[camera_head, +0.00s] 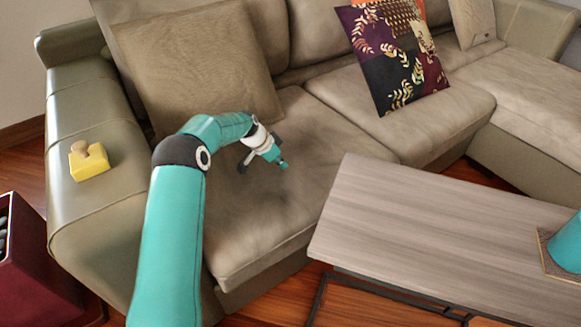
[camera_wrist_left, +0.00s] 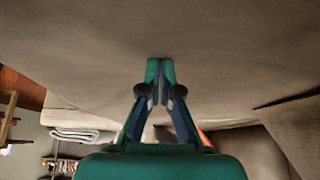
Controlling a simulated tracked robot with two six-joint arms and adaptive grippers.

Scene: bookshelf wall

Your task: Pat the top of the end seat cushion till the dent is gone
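The end seat cushion (camera_head: 262,232) is taupe and lies beside the sofa's left arm. Its top shows soft dark shading below my arm; I cannot tell how much is dent and how much is shadow. My left gripper (camera_head: 282,163) is over the cushion's middle, its fingers together and empty. I cannot tell whether it touches the fabric. In the left wrist view, the closed fingertips (camera_wrist_left: 160,66) point at a broad taupe surface (camera_wrist_left: 75,50) that fills the upper part. My forearm hides part of the cushion. My right gripper is not in view.
A plain brown pillow (camera_head: 195,70) leans behind the cushion, and a patterned pillow (camera_head: 398,60) stands farther right. A yellow block with a knob (camera_head: 89,162) sits on the sofa arm (camera_head: 105,215). A wood-topped table (camera_head: 430,230) stands close at the right front.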

